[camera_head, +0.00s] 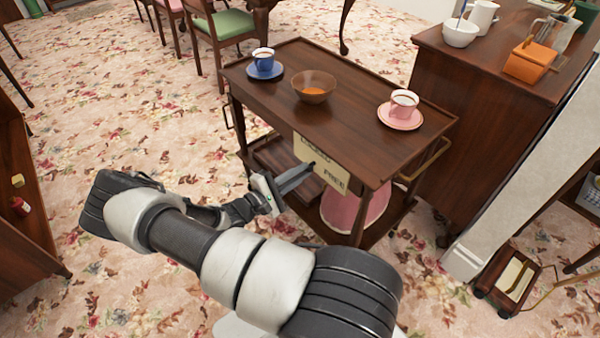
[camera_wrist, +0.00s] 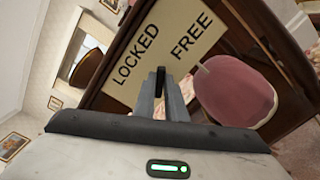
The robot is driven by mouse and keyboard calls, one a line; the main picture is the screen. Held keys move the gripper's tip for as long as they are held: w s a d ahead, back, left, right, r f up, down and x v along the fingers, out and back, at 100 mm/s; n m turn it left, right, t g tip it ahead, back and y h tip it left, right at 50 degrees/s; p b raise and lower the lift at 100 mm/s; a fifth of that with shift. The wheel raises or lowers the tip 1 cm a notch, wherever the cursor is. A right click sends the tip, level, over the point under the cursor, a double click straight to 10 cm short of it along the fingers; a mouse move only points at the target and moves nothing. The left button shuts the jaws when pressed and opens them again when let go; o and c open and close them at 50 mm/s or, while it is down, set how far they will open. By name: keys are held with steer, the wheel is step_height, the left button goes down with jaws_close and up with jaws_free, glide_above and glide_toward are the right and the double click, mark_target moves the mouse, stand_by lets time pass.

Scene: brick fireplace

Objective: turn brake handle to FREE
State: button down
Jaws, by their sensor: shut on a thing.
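A cream sign (camera_head: 322,160) reading LOCKED and FREE is on the near side of the dark wooden trolley (camera_head: 345,110). In the wrist view the sign (camera_wrist: 150,62) fills the middle, with LOCKED at left and FREE at right. The dark brake handle (camera_wrist: 160,78) shows between my fingertips, below the gap between the two words. My gripper (camera_head: 305,172) reaches the sign from the left and is shut on the handle; it also shows in the wrist view (camera_wrist: 160,97). The fingers hide much of the handle, so I cannot tell its exact setting.
A pink rounded thing (camera_head: 345,212) sits on the lower shelf. A cabinet (camera_head: 490,100) stands close at right. Open carpet lies to the left.

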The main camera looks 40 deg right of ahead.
steer(key=m, duration=0.4)
steer(key=shift+f+m, duration=0.15)
steer(key=shift+m, duration=0.15)
stand_by(0.5)
steer(key=c, duration=1.8)
jaws_free()
steer(key=s+a+p, duration=0.1)
steer(key=a, duration=1.6)
steer(key=shift+s+a+p, duration=0.2)
steer(key=shift+p, duration=0.15)
